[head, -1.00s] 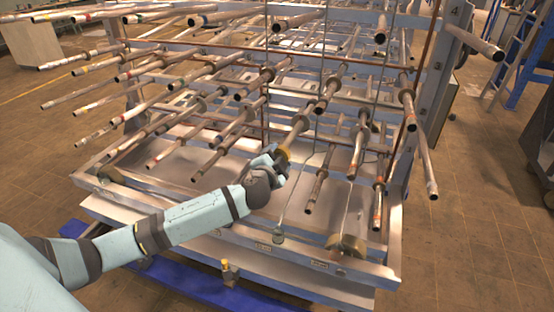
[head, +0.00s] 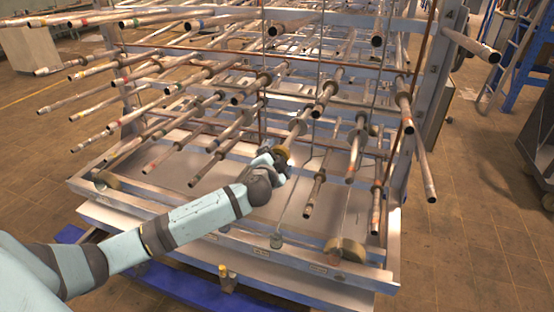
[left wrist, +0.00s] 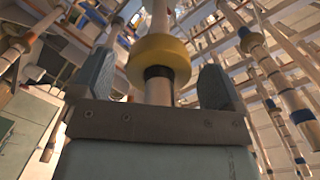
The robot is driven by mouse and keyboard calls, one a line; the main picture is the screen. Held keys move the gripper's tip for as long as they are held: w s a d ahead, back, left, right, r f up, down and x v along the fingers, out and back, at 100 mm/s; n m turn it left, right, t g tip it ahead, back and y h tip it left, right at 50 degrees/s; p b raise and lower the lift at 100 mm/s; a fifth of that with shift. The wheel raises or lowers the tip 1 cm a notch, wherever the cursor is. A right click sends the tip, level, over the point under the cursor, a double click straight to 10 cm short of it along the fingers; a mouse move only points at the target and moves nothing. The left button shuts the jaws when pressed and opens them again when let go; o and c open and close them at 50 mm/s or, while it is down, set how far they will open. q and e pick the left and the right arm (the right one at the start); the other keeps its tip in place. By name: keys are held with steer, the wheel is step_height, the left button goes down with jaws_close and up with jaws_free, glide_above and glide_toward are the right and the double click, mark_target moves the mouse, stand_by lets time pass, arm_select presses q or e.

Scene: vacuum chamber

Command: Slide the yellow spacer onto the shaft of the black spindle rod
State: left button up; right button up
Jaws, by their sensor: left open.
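The yellow spacer (left wrist: 160,58) is a thick ring around the shaft of a rod with a black band (left wrist: 158,72). In the left wrist view this rod (left wrist: 158,92) runs on both sides of the ring, between my fingers. In the head view the spacer (head: 282,151) shows partly, just beyond my left gripper (head: 277,160), and the rod (head: 297,128) runs up and away from it into the rack. My left gripper is open, with one finger on each side of the spacer and visible gaps between. The rod's near end is hidden by the gripper. My right gripper is not in view.
A metal rack (head: 340,252) carries several rows of protruding rods, some with coloured bands. Neighbouring rods (head: 313,192) stick out close to the right of my gripper. A small brass-coloured fitting (head: 226,278) stands at the front.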

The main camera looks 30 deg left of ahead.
arm_select(q)
steer(key=b+v, duration=0.1)
steer(key=v, duration=1.2)
steer(key=shift+s, duration=0.4)
